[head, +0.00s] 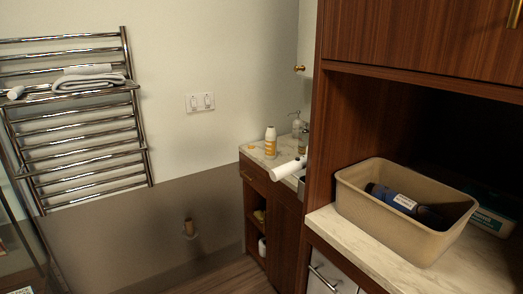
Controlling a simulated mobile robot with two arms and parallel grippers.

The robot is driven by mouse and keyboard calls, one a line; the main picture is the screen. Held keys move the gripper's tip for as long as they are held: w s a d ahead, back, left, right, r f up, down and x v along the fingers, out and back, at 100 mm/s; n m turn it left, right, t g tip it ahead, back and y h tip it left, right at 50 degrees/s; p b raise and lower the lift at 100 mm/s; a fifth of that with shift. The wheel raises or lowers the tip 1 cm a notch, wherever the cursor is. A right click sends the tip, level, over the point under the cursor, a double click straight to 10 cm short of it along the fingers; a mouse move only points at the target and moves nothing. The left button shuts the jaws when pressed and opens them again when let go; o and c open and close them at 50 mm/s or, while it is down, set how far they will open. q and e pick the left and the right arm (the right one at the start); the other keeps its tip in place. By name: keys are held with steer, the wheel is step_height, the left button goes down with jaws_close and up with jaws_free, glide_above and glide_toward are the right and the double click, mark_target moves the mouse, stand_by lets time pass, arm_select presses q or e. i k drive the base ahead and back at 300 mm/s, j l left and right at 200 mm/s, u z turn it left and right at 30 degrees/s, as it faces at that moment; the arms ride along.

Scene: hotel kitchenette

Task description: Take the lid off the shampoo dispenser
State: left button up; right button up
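An orange and white bottle (270,142) with a pale top stands upright on the far counter. A pale pump bottle (297,126) stands behind it, to its right, near the wall. Both are small and far off, and I cannot tell which one is the shampoo dispenser. The orange and white bottle's top appears to be on it. Neither of my grippers shows in the head view.
A white cylindrical object (288,170) juts over the far counter's (252,150) front edge. At right, a beige bin (362,207) holding a dark blue bottle (398,199) sits on a marble-look counter (350,235). A towel rack (140,130) is at left; floor shows between.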

mark_target(305, 129)
steer(key=i+j+z, duration=0.3)
steer(key=i+z, duration=0.15)
steer(key=i+j+z, duration=0.1)
steer(key=z, duration=0.8)
